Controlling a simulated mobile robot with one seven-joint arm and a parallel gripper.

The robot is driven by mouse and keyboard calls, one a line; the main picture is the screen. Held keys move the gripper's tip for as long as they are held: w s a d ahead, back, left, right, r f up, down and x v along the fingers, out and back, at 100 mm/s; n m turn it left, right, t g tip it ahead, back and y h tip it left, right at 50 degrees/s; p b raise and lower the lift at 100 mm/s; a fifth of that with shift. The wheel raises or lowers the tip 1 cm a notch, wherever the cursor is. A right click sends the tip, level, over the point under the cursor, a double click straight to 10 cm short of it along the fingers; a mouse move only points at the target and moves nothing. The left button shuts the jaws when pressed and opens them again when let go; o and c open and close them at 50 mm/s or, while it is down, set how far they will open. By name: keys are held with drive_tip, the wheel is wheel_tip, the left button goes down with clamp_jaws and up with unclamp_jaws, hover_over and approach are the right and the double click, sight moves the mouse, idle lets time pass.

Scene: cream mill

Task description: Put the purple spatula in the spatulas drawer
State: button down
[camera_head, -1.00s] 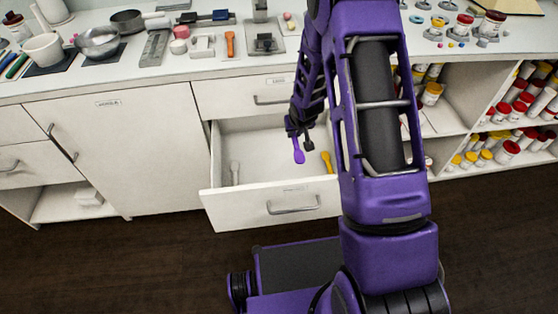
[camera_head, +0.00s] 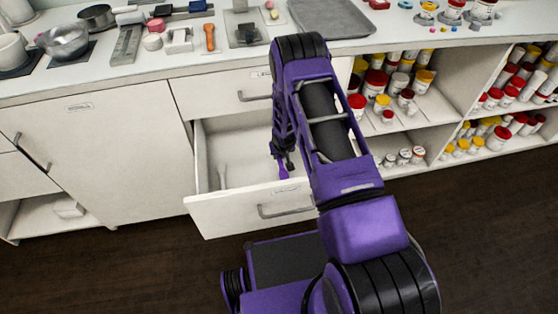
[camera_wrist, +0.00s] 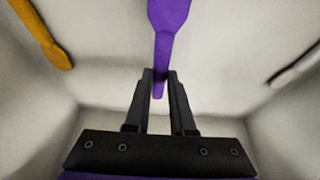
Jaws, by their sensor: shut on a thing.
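The purple spatula (camera_wrist: 167,25) is held by its handle between the fingers of my gripper (camera_wrist: 160,85). In the head view the spatula (camera_head: 283,172) points down inside the open drawer (camera_head: 250,212), with my gripper (camera_head: 284,155) just above it, partly hidden by my arm. In the wrist view a yellow spatula (camera_wrist: 42,36) lies in the drawer at the left and a pale spatula (camera_wrist: 298,66) at the right. The pale spatula also shows at the drawer's left side in the head view (camera_head: 222,177). I cannot tell whether the purple spatula touches the drawer floor.
A shut drawer (camera_head: 215,93) is directly above the open one. The counter (camera_head: 120,72) carries bowls, tools and a grey tray (camera_head: 330,16). Shelves with several jars (camera_head: 385,88) stand to the right. Between the pale spatula and my gripper the drawer floor is clear.

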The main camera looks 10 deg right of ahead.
sight(282, 168)
drive_tip(key=shift+f, duration=1.35)
drive_tip(key=shift+f, duration=0.1)
drive_tip(key=c, duration=0.8)
unclamp_jaws()
drive_tip(key=shift+o, duration=0.2)
drive_tip(key=p+v, duration=0.2)
drive_tip(key=v, duration=1)
